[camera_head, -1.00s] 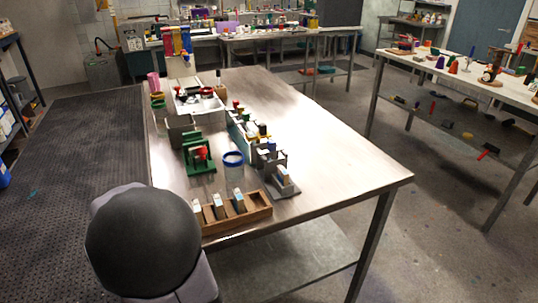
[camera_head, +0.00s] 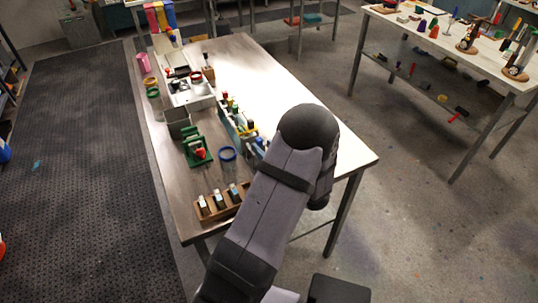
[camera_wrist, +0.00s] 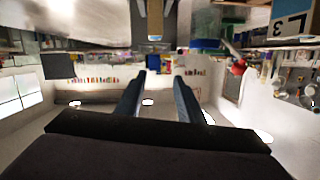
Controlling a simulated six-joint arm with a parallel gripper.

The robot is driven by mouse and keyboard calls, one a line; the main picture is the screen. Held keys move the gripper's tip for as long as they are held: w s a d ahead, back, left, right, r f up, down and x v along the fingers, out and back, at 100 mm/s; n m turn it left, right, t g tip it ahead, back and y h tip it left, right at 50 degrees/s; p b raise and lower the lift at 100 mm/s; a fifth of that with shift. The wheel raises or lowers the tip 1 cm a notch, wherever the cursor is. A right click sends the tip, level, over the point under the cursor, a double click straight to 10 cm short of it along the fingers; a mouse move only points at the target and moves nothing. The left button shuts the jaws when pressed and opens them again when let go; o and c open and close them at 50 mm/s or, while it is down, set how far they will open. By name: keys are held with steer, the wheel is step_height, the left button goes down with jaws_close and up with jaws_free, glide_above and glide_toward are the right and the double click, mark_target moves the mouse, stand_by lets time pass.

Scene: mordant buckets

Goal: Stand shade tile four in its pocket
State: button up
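A wooden rack (camera_head: 226,212) at the table's near left end holds three upright tiles, one of them the right-hand tile (camera_head: 234,192). Their numbers are too small to read, so I cannot tell which is shade tile four. My gripper (camera_wrist: 158,88) shows in the wrist view with its two fingers apart and nothing between the tips. A narrow pale piece with a tan end (camera_wrist: 155,37) is beyond the fingers, between dark uprights; I cannot tell if it is a tile. In the head view my arm hides the gripper and the table's near right part.
A row of bottles and tools (camera_head: 234,115) runs beside my arm. The table's far right is clear.

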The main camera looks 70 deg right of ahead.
steer(key=shift+n+g, duration=0.5)
steer(key=shift+g, duration=0.3)
steer(key=s+a+f, duration=0.1)
steer(key=f, duration=0.1)
steer(key=s+a+f+p, duration=0.1)
steer(key=s, duration=0.1)
steer(key=s+a+f, duration=0.1)
steer(key=f, duration=0.1)
steer(key=shift+s+a+f, duration=0.25)
steer(key=shift+a+f, duration=0.05)
steer(key=shift+p+x, duration=1.1)
steer(key=shift+x, duration=1.45)
steer(key=shift+c, duration=0.6)
jaws_close()
